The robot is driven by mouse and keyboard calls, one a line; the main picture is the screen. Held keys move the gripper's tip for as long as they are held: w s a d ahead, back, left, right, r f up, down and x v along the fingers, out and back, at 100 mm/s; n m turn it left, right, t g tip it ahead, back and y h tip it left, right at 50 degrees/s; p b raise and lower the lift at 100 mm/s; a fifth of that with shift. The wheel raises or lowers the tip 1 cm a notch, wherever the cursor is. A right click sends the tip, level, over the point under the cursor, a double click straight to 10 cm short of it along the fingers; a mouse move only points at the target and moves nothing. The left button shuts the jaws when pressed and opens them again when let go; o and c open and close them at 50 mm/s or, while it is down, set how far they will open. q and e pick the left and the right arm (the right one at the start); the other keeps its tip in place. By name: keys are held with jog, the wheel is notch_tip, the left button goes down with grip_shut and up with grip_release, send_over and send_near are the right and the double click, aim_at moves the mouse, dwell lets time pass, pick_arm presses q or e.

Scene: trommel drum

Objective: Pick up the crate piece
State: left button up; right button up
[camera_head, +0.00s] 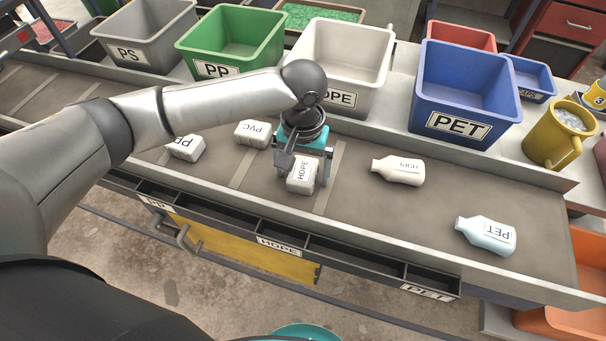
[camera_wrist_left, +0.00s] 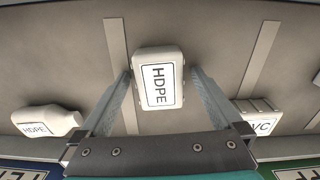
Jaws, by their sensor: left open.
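The crate piece appears to be the small white block labelled HDPE (camera_head: 301,174) on the grey belt, at the middle of the head view. In the left wrist view the block (camera_wrist_left: 158,78) lies between the fingertips, label facing the camera. My left gripper (camera_head: 304,182) points down over it, open, with one finger on each side. In the wrist view its fingers (camera_wrist_left: 162,76) look very close to the block's sides; I cannot tell whether they touch. My right gripper is not in view.
A PVC block (camera_head: 252,133) and a PP block (camera_head: 186,147) lie left on the belt. An HDPE bottle (camera_head: 398,171) and a PET bottle (camera_head: 486,236) lie right. Large bins, including the blue PET bin (camera_head: 465,88), stand behind; a divided trough (camera_head: 345,252) runs along the front.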

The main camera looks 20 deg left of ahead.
aim_at(303, 170)
pick_arm(q)
jog(key=c, duration=1.4)
jog(key=shift+r, duration=0.1)
notch_tip(303, 170, up, 20)
jog(key=p, duration=0.5)
